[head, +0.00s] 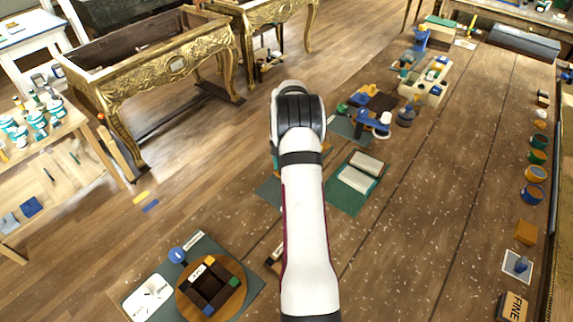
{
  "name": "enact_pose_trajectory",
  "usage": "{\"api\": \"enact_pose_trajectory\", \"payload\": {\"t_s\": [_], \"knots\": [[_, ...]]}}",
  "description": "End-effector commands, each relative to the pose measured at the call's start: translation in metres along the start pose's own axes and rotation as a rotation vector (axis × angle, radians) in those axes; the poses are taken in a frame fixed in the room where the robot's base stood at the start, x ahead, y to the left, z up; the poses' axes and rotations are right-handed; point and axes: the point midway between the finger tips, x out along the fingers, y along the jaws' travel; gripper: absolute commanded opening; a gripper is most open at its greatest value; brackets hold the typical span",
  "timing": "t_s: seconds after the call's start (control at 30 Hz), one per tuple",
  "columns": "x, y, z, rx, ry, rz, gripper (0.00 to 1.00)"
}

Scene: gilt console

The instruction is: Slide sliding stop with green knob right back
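My white arm rises from the bottom middle of the head view, and its dark-banded joint sits near the picture's centre. My gripper is hidden behind the arm, so its fingers do not show. A small green knob-like piece (342,108) lies just right of the arm joint, by a dark board (376,101). I cannot tell for certain whether it is the sliding stop's green knob. A green block (234,282) also shows on the edge of a dark square frame (210,287) at the lower left.
The frame sits on a round wooden disc (185,306). An open book (358,179) lies on a green mat (345,203) right of my arm. A light wooden tray (418,92) stands farther back. Several pots, including an orange one (535,174), line the right edge. The bench between is mostly clear.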

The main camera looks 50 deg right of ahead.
Motion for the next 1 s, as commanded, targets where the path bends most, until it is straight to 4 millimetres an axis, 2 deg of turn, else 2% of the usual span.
{"api": "enact_pose_trajectory", "payload": {"t_s": [0.27,0.6,1.0], "knots": [[0.0017,0.0,0.0002,0.0,0.0,0.0,0.6],[0.0014,-0.0001,0.0002,0.0,0.0,0.0,0.0],[0.0011,-0.0002,0.0001,0.0,0.0,0.0,0.0]]}}
